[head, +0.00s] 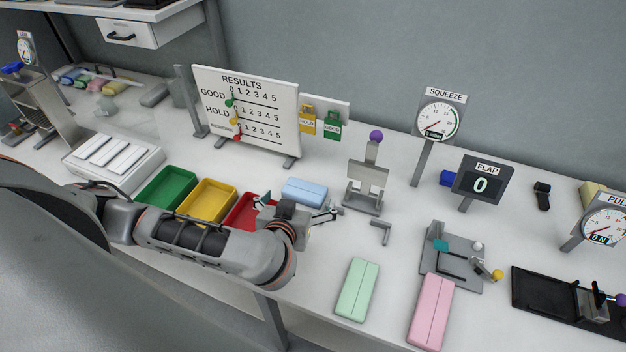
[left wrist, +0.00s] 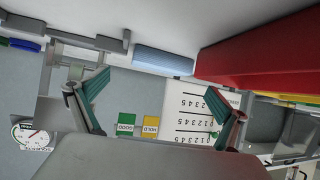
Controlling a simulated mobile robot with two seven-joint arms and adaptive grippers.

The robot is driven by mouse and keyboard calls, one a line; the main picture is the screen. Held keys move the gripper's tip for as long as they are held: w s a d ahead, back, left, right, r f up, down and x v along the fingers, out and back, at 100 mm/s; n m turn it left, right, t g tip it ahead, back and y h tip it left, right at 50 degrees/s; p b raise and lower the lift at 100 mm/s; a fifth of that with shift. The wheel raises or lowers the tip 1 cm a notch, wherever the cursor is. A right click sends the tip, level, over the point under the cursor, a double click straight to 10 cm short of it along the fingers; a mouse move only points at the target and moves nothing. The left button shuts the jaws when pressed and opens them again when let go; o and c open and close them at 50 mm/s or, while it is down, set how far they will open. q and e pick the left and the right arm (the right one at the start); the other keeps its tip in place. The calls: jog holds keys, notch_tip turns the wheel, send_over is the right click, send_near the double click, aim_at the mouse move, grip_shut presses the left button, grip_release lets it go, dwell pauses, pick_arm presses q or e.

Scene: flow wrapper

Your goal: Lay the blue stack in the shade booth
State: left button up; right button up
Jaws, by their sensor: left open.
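The blue stack (head: 304,191) is a pale blue block lying flat on the table, just right of the red tray. It also shows in the left wrist view (left wrist: 163,60), above and between my fingers in the picture. My left gripper (head: 296,208) is open and empty, low at the near side of the blue stack, with its fingers spread apart. Its two fingers also show in the left wrist view (left wrist: 160,103). I cannot tell for sure which fixture is the shade booth; nothing in view bears that name. My right gripper is not in view.
Green (head: 166,189), yellow (head: 207,202) and red (head: 242,212) trays stand beside my left arm. A results board (head: 247,112) stands behind. A fixture with a purple knob (head: 367,188) stands right of the blue stack. Green (head: 357,290) and pink (head: 430,312) stacks lie near the front edge.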

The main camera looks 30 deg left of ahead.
aim_at(304, 190)
pick_arm(q)
jog(key=shift+w+a+f, duration=0.15)
jog(key=shift+w+f, duration=0.05)
jog(key=shift+w, duration=0.2)
jog(key=shift+w+a+f, duration=0.1)
jog(key=shift+w+f, duration=0.05)
jog(key=shift+w, duration=0.2)
jog(key=shift+w+a+f, duration=0.1)
jog(key=shift+w+f, duration=0.1)
jog(key=shift+w, duration=0.1)
jog(key=x, duration=0.4)
jog(key=shift+w+f, duration=0.25)
jog(key=shift+w, duration=0.1)
jog(key=c, duration=0.8)
jog(key=shift+c, duration=0.6)
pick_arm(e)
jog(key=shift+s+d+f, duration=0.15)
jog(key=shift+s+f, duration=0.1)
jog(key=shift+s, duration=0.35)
